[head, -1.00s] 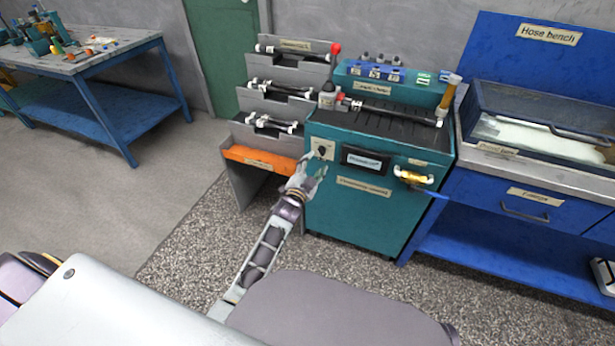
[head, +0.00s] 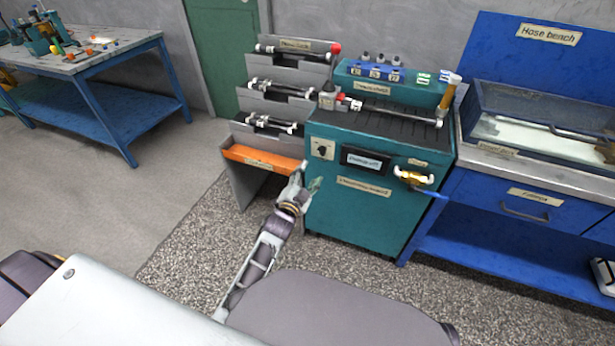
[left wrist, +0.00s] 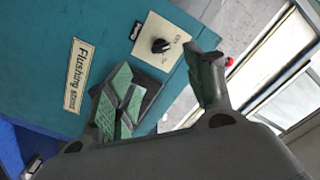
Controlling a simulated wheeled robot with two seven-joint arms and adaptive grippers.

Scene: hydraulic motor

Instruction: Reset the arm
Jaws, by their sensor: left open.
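My left gripper (head: 305,187) is in front of the left part of the teal flushing stand (head: 340,216), below its black rotary knob (head: 322,151). In the left wrist view the gripper (left wrist: 165,88) is open, with green pads and nothing between its fingers. The knob (left wrist: 160,45) shows there on its pale plate, beyond the fingertips and apart from them. The knob's exact setting is too small to read. My right gripper is not in view.
An orange tray (head: 262,160) fronts the grey hose rack just left of the gripper. A brass fitting (head: 412,177) sticks out of the stand's front. The blue hose bench (head: 480,192) stands right. Open floor (head: 150,205) lies left.

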